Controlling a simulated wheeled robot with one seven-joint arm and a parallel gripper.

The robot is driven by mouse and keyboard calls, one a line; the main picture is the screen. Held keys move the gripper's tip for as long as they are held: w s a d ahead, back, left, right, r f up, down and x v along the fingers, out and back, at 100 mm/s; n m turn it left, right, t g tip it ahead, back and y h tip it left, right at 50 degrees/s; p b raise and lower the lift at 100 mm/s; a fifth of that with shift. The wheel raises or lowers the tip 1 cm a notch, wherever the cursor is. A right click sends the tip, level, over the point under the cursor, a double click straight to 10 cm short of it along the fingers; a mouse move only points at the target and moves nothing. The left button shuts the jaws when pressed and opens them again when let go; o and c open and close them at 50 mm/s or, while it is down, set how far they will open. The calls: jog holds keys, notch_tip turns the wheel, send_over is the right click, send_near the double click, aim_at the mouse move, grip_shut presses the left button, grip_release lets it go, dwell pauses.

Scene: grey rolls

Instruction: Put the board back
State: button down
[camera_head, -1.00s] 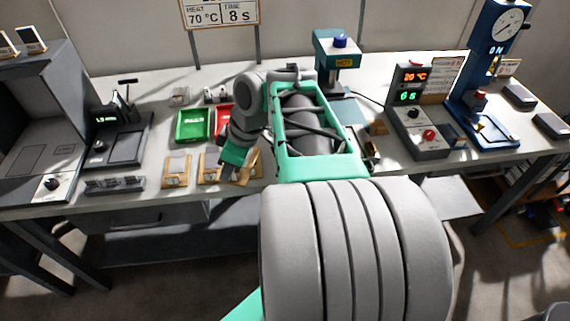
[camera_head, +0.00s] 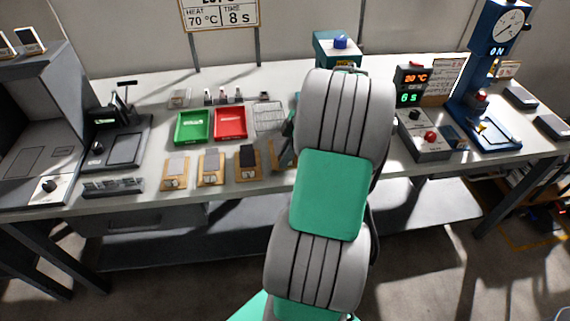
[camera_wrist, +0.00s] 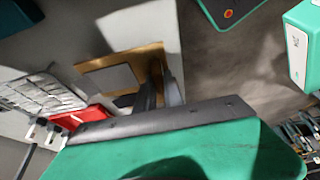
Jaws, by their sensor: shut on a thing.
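In the wrist view a wooden board (camera_wrist: 92,64) with a light grey plate (camera_wrist: 108,80) on it lies at my dark fingers. My gripper (camera_wrist: 160,88) is shut on this wooden board near its right end; the exact contact is partly hidden. In the head view part of a board (camera_head: 277,158) shows just left of my arm, which hides my fingertips. Three similar wooden boards stand in a row along the front: two with grey plates, left (camera_head: 175,171) and middle (camera_head: 211,167), and one with a dark plate (camera_head: 248,162).
A green tray (camera_head: 193,127), a red tray (camera_head: 230,122) and a wire rack (camera_head: 269,117) stand behind the boards. A control box (camera_head: 426,135) is right of my arm. The white bench's front edge (camera_head: 140,200) is close to the boards.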

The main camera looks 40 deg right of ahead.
jog(key=shift+d+f, duration=0.15)
jog(key=shift+f, duration=1.75)
jog(key=c, duration=1.5)
grip_release()
jog(key=shift+o, duration=0.2)
jog(key=p+v, duration=0.2)
jog(key=v, duration=1)
jog(key=w+a+r+m+h, duration=0.1)
jog(key=w+a+m, duration=0.2)
jog(key=a, duration=0.8)
jog(key=w+a+r+m+h, duration=0.1)
jog(key=w+a+r+m, duration=0.1)
jog(key=a, duration=0.8)
jog(key=s+a+f+m+h, duration=0.1)
jog(key=s+a+f+m, duration=0.2)
jog(key=s+a+m, duration=0.3)
jog(key=s+a, duration=0.2)
jog(key=a, duration=0.2)
jog(key=shift+a+t+h, duration=0.2)
jog(key=shift+t+h, duration=0.1)
jog(key=shift+t, duration=0.1)
